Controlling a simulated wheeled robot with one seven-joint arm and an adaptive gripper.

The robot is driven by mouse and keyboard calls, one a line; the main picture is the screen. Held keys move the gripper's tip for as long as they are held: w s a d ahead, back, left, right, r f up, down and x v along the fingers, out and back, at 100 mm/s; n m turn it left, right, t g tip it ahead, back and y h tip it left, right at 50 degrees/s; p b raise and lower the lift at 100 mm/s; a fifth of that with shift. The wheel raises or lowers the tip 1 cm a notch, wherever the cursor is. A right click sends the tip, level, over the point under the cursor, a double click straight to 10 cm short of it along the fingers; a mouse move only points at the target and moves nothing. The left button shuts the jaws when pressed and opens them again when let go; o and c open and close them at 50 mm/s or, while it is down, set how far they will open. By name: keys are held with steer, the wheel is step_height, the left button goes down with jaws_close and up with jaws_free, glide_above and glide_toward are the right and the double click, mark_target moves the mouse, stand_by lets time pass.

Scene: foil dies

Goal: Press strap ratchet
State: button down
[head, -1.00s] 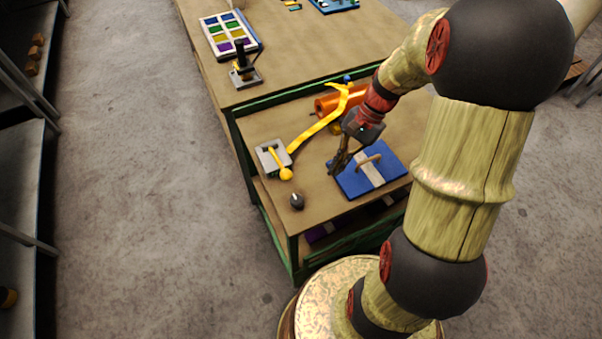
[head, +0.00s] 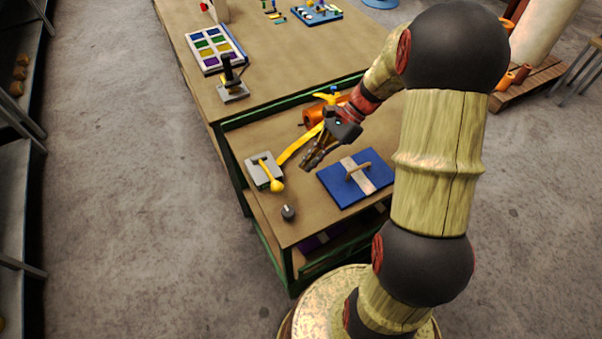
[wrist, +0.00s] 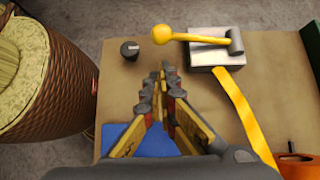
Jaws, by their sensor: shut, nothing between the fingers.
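The strap ratchet is a grey block (head: 252,171) with a yellow lever ending in a round yellow knob (head: 277,186), on the lower bench top at left. In the wrist view the block (wrist: 212,55) is at upper right and the knob (wrist: 163,35) at top centre. A yellow strap (head: 300,142) runs from the block to an orange cylinder (head: 313,115), partly hidden behind my arm. My gripper (head: 306,166) is shut and empty above the bench, between the ratchet and the blue board; it also shows in the wrist view (wrist: 163,68). It is apart from the knob.
A blue board (head: 335,187) with a pale strip and a tan handle lies right of my gripper. A dark knob (head: 288,213) stands near the front edge. A black-handled press (head: 232,88) and a tray of coloured squares (head: 193,60) are on the upper table.

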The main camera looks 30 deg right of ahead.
mark_target(268, 173)
steer(key=b+x, duration=0.2)
steer(key=x, duration=0.7)
steer(key=shift+b, duration=0.4)
steer(key=shift+r, duration=0.1)
steer(key=shift+r+p, duration=0.35)
steer(key=shift+p, duration=0.8)
